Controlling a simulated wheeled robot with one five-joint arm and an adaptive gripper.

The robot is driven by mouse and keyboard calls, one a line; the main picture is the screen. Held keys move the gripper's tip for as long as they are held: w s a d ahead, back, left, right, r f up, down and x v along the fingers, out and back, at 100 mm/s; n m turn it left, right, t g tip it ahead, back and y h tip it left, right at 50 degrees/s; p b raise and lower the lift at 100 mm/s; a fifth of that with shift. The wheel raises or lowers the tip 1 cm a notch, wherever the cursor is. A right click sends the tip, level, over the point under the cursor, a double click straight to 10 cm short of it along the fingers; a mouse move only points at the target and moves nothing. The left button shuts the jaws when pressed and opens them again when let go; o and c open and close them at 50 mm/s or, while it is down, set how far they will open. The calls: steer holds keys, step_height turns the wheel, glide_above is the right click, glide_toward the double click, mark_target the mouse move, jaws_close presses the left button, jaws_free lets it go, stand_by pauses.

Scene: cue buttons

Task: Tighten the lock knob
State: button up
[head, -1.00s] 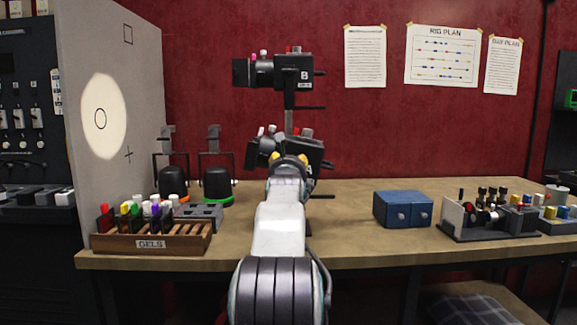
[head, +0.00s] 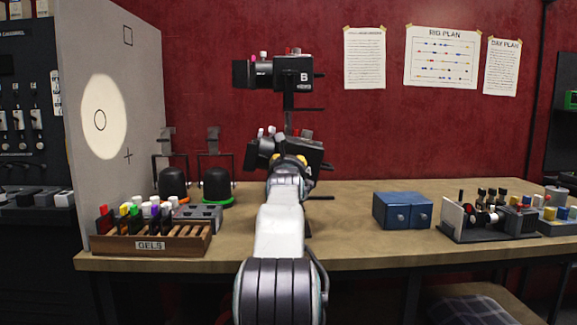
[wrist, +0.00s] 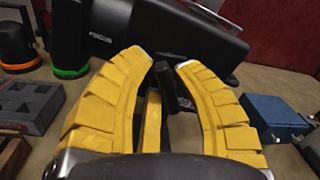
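A black lamp (head: 263,147) is low on the stand, below another black lamp marked B (head: 282,74). My gripper (head: 289,160) reaches up to the lower lamp and covers part of it in the head view. In the wrist view the yellow fingers of my gripper (wrist: 166,62) curve in toward each other, with a narrow gap at the tips. A small dark piece (wrist: 167,78), perhaps the lock knob, shows in that gap, in front of the black lamp body marked FOCUS (wrist: 180,32). I cannot tell whether the fingertips touch it.
A wooden GELS rack (head: 150,246) stands at the front left of the table. Two dark lamps (head: 217,184) stand behind it. A blue box (head: 402,210) and a black knob fixture (head: 488,232) are at right. The table between the arm and the blue box is clear.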

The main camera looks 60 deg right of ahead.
jaws_close()
steer(key=shift+r+m, duration=0.1)
steer(key=shift+m, duration=1.5)
steer(key=shift+o, duration=2.1)
jaws_free()
steer(key=v, duration=1.2)
steer(key=shift+p, duration=0.3)
